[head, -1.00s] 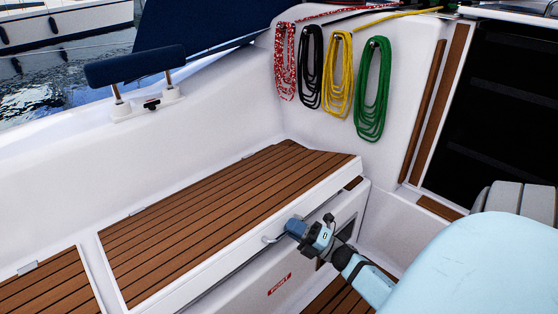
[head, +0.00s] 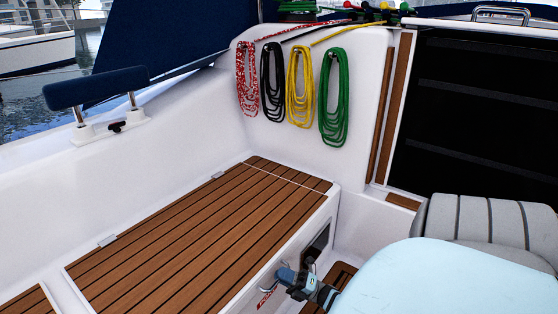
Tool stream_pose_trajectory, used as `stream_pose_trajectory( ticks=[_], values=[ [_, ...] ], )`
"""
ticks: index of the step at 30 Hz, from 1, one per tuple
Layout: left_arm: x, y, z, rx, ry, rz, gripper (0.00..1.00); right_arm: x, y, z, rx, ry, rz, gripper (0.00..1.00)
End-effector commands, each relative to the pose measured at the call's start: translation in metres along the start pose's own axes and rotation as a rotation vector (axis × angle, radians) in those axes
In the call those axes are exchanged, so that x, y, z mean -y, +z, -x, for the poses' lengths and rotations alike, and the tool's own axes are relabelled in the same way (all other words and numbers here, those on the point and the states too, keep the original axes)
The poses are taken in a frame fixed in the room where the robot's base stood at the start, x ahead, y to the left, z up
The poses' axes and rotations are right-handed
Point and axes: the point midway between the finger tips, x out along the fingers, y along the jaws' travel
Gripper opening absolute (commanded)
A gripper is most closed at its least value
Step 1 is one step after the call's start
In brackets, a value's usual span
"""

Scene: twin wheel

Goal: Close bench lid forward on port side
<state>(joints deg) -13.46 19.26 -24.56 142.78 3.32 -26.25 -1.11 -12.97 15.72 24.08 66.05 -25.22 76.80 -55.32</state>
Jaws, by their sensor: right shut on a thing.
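The forward bench lid on the port side (head: 200,235) is a teak-slatted white panel with hinges along its outboard edge. It lies flat and looks level with the bench around it; no gap shows along its front edge. The jaws hide part of the handle. The arm comes from the lower right. My left gripper is not in view.
A red port label (head: 265,299) on the bench front is partly hidden by my gripper. A dark opening (head: 318,245) is in the bench front. Coiled ropes (head: 300,90) hang on the bulkhead. A grey cushioned seat (head: 490,222) is at right.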

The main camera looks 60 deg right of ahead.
Motion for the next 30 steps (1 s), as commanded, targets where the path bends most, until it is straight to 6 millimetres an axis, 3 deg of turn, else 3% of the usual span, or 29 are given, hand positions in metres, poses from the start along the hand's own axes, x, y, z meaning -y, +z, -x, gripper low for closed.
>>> stream_pose_trajectory(
  ticks=[3, 4, 6, 17, 20, 30],
  values=[
    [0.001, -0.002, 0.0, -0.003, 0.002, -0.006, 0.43, -0.002, -0.001, -0.003, -0.003, 0.003, 0.001, 0.0],
    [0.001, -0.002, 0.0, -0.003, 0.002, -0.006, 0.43, -0.002, -0.001, -0.003, -0.003, 0.003, 0.001, 0.17],
    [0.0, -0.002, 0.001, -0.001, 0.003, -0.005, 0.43, -0.002, -0.001, -0.003, -0.003, 0.003, 0.001, 0.29],
    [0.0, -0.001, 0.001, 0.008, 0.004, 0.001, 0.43, -0.002, 0.0, 0.005, -0.001, 0.0, 0.0, 0.29],
    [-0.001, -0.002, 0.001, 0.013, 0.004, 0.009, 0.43, -0.002, 0.0, 0.02, -0.001, -0.002, 0.0, 0.29],
    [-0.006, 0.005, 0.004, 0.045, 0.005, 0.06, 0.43, -0.001, 0.0, 0.097, -0.001, -0.002, -0.001, 0.29]
  ],
)
